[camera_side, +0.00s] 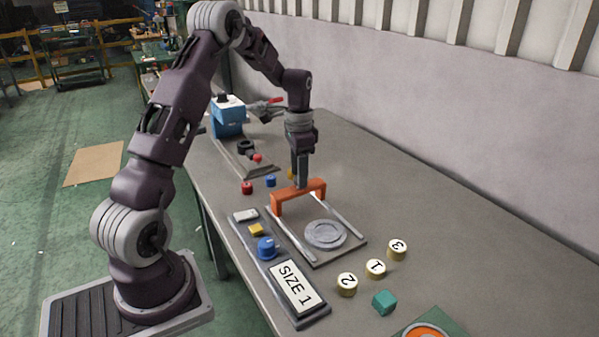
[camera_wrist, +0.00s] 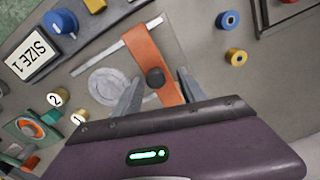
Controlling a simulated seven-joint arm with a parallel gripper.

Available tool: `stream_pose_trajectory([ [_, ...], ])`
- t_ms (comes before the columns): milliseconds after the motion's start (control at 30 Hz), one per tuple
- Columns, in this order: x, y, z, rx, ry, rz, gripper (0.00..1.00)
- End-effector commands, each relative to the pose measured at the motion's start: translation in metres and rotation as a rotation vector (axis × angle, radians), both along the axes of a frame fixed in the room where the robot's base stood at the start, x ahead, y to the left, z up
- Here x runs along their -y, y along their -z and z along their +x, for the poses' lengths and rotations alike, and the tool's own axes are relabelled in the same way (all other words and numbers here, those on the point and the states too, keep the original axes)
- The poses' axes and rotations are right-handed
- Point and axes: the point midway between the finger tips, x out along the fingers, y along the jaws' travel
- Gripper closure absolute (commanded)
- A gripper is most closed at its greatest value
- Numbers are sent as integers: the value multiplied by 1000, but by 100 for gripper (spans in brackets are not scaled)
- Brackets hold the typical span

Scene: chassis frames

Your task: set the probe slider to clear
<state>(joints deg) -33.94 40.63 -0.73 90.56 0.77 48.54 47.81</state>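The probe slider is an orange bridge (camera_side: 297,195) standing across two pale rails on a grey base plate (camera_side: 325,255). It sits toward the far end of the rails, clear of the round grey disc (camera_side: 325,234) on the plate. In the wrist view the orange bridge (camera_wrist: 150,58) has a dark round knob (camera_wrist: 155,77) on top. My gripper (camera_side: 301,183) is right above the middle of the bridge, pointing down. In the wrist view its fingers (camera_wrist: 160,76) are apart, one on each side of the knob, with gaps visible. Contact with the bridge cannot be told.
A panel with a "SIZE 1" sign (camera_side: 292,286), blue knob (camera_side: 267,248) and yellow button (camera_side: 256,230) lies beside the plate. Numbered discs (camera_side: 375,268) and a teal cube (camera_side: 384,301) are at the near side. A blue machine (camera_side: 228,118) stands behind.

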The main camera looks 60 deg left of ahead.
Motion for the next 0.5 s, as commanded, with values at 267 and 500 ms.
stream_pose_trajectory([
  [267,0,-33,1,4,0,2,52],
  [500,0,-69,0,1,0,1,52],
])
